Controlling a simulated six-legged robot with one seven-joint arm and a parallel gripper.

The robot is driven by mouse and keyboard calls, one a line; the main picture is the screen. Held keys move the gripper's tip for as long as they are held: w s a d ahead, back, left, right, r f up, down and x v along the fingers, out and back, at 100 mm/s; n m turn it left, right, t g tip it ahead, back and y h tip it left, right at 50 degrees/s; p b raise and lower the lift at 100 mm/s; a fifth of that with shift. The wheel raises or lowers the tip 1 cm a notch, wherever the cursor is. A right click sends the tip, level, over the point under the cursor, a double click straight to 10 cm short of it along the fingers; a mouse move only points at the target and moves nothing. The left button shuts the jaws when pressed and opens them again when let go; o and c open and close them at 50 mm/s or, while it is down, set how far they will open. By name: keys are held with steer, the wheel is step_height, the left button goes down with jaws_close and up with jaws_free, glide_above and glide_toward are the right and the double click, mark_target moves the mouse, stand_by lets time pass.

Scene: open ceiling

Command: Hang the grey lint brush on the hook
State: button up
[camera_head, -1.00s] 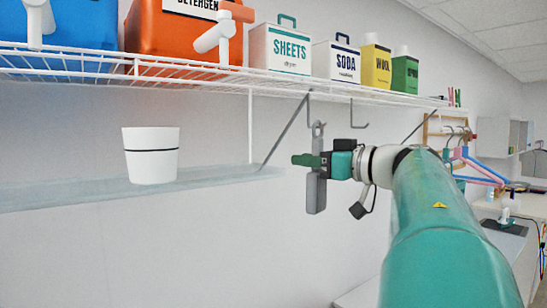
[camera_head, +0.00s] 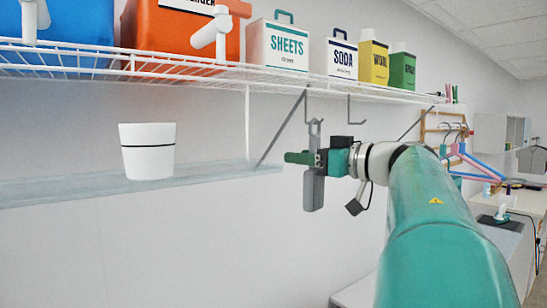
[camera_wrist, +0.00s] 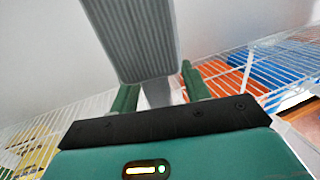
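The grey lint brush (camera_head: 314,192) hangs upright in the head view, its wide head down and its narrow handle end up. My gripper (camera_head: 300,158) is shut around its handle. In the wrist view the brush's ribbed head (camera_wrist: 138,40) fills the top middle, and the green fingers (camera_wrist: 160,92) stand on both sides of the handle. A grey hook (camera_head: 357,122) hangs under the wire shelf, right of the brush's top. A second hook-like piece (camera_head: 307,105) shows just above the brush's top; whether they touch I cannot tell.
The white wire shelf (camera_head: 220,75) above carries detergent containers and boxes, with a diagonal brace (camera_head: 280,130) left of the brush. A white cup (camera_head: 147,152) stands on the lower ledge (camera_head: 60,192). Coloured hangers (camera_head: 470,165) hang at right. The wall below the brush is clear.

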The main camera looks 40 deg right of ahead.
steer(key=shift+s, duration=0.1)
steer(key=v, duration=1.3)
steer(key=shift+s, duration=0.35)
